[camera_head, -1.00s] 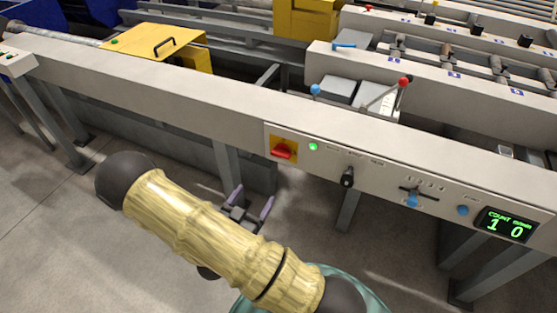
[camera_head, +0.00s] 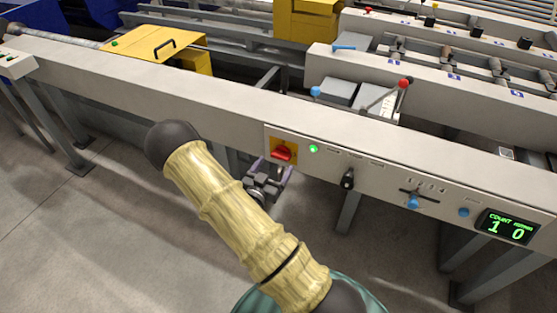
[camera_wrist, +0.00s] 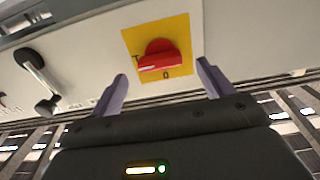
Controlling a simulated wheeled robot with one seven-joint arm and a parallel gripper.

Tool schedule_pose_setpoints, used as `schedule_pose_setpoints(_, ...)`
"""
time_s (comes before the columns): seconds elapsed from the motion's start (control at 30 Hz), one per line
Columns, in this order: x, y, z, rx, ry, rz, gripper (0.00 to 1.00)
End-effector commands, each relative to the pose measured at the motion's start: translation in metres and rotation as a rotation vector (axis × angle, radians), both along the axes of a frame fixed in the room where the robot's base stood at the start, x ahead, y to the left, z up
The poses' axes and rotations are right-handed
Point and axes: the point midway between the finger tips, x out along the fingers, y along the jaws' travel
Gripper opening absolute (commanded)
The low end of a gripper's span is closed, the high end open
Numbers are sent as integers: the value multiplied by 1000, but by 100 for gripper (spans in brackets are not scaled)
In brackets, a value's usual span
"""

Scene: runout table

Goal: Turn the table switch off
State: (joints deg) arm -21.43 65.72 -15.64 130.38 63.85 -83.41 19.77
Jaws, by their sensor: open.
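The table switch (camera_head: 282,151) is a red rotary knob on a yellow plate, set in the front face of the beige table rail. A green lamp (camera_head: 313,149) glows just right of it. In the wrist view the red knob (camera_wrist: 158,56) sits ahead of and between my fingers, with a "0" mark on the plate near the fingers' side. My gripper (camera_head: 268,168) is open and empty just in front of and slightly below the switch. Its two purple fingers (camera_wrist: 162,84) also show in the wrist view, spread wide and apart from the knob.
Levers with blue and red balls (camera_head: 404,83) stand above the rail. The floor in front is clear.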

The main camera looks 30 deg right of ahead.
Motion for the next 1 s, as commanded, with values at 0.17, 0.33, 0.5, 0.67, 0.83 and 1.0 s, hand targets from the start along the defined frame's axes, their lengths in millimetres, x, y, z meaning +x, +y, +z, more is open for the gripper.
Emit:
schedule_pose_setpoints(0.17, 17, -23, 0, 0, -2, -2, 80)
schedule_pose_setpoints(0.33, 25, -32, 0, -1, -1, 0, 80)
schedule_pose_setpoints(0.5, 26, -33, 0, -1, 1, 0, 80)
schedule_pose_setpoints(0.67, 26, -33, 0, -1, 1, 0, 68)
schedule_pose_setpoints(0.83, 26, -33, 0, -1, 1, 0, 35)
schedule_pose_setpoints(1.0, 26, -33, 0, -2, 3, 1, 35)
